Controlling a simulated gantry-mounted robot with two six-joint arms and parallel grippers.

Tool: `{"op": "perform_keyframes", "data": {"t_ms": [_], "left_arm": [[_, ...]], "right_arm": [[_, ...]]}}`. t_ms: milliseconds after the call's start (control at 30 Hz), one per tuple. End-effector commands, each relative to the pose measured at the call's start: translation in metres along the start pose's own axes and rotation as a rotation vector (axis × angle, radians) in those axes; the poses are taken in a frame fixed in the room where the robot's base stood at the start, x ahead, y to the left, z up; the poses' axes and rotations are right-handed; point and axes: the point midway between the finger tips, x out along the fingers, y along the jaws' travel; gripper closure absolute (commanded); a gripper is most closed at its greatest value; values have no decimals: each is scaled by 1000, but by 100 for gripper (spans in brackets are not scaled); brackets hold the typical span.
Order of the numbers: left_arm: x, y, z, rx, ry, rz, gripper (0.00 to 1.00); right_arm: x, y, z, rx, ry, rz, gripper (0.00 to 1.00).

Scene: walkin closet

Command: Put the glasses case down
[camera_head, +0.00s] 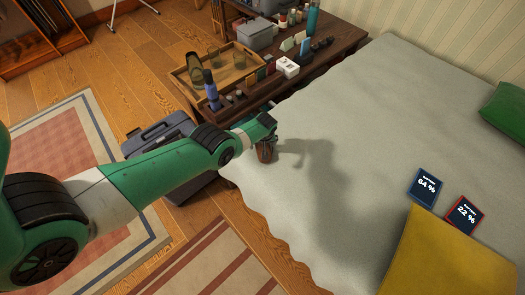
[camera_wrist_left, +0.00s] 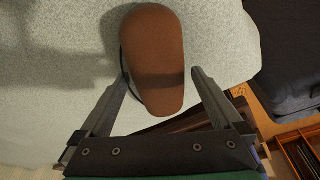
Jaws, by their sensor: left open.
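The brown, rounded glasses case (camera_wrist_left: 152,55) lies on the pale bed cover (camera_wrist_left: 50,80) in the left wrist view. In the head view only a small brown part of it (camera_head: 265,153) shows, below my left gripper at the bed's near left edge. My left gripper (camera_head: 271,138) is open. In the left wrist view its two fingers (camera_wrist_left: 160,78) stand apart on either side of the case's near end. The left finger is very close to the case, and I cannot tell if it touches; a gap shows at the right finger. My right gripper is not in view.
A wooden table (camera_head: 345,38) with a tray (camera_head: 238,70), a blue bottle (camera_head: 211,90) and small boxes stands beyond the bed. A dark grey case (camera_head: 150,140) is on the floor by the bed. Yellow (camera_head: 445,260) and green (camera_head: 507,110) cushions lie right; the bed's middle is clear.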

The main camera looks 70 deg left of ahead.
Motion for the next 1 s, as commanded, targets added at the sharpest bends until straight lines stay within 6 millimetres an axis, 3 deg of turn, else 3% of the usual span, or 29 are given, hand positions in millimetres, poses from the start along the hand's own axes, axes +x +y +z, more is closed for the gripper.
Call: {"op": "perform_keyframes", "data": {"t_ms": [200,600,667,700,1000], "left_arm": [[-1,0,-1,0,0,0,0],[-1,0,0,0,0,0,72],[-1,0,-1,0,1,1,80],[-1,0,-1,0,1,0,89],[-7,0,-2,0,0,0,89]], "right_arm": [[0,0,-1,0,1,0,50],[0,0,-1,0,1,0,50],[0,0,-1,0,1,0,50],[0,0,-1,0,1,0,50],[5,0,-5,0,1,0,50]]}}
